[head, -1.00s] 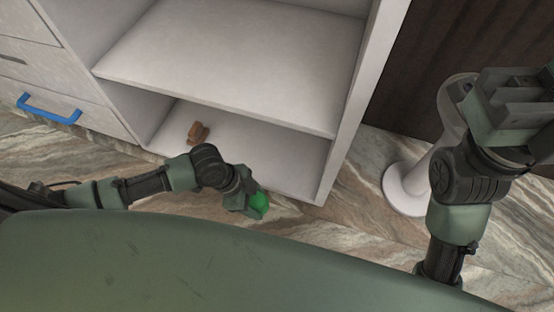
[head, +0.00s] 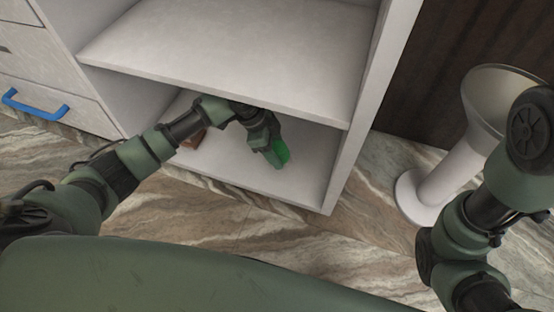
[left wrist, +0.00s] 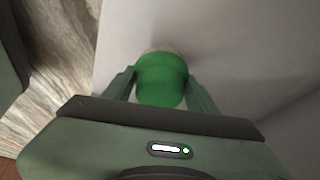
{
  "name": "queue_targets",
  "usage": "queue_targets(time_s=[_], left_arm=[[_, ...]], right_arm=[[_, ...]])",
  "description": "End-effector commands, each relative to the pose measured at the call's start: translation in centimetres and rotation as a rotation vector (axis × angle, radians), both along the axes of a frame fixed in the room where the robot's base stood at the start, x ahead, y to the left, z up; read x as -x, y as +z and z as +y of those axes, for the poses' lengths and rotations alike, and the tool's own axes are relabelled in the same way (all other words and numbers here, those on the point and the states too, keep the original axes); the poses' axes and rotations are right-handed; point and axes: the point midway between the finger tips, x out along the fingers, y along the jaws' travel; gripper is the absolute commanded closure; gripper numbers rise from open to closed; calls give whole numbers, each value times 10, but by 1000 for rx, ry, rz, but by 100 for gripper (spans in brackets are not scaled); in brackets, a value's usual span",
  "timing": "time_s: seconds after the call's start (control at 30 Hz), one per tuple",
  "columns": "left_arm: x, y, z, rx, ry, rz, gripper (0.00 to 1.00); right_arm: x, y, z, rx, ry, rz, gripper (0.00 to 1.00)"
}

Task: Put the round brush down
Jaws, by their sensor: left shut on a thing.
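The round brush is a green, rounded piece with a pale rim at its far end in the left wrist view (left wrist: 162,80). It also shows as a green patch in the head view (head: 281,152). My left gripper (left wrist: 162,92) is shut on it, one finger at each side. In the head view my left gripper (head: 274,155) reaches into the lower compartment, over the bottom shelf board (head: 315,180). The brush's far end is at or close to a pale surface; I cannot tell whether it touches. My right arm shows at the right, its gripper out of the frame.
The middle shelf board (head: 220,55) is close above the arm. A drawer with a blue handle (head: 35,105) is at left. A white pedestal stand (head: 440,180) is at right.

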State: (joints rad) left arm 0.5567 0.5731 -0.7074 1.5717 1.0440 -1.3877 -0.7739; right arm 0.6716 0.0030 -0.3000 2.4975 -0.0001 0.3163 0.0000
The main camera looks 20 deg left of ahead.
Motion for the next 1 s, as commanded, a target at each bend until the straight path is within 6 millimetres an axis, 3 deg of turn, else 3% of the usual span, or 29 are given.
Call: queue_targets(time_s=[0.23,0.63,0.67,0.7,0.73,1.0], left_arm=[[0,-34,0,0,0,-1,81],[1,-34,0,0,1,0,81],[1,-34,0,0,0,-1,37],[1,-34,0,0,0,-1,26],[1,-34,0,0,0,-1,21],[1,-34,0,0,0,-1,21]], right_arm=[[7,-29,0,1,-1,-17,100],[7,-26,0,1,-1,-17,100],[7,-26,0,1,-1,-17,100],[7,-26,0,1,-1,-17,100],[7,-26,0,1,-1,-17,100],[7,-26,0,1,-1,-17,100]])
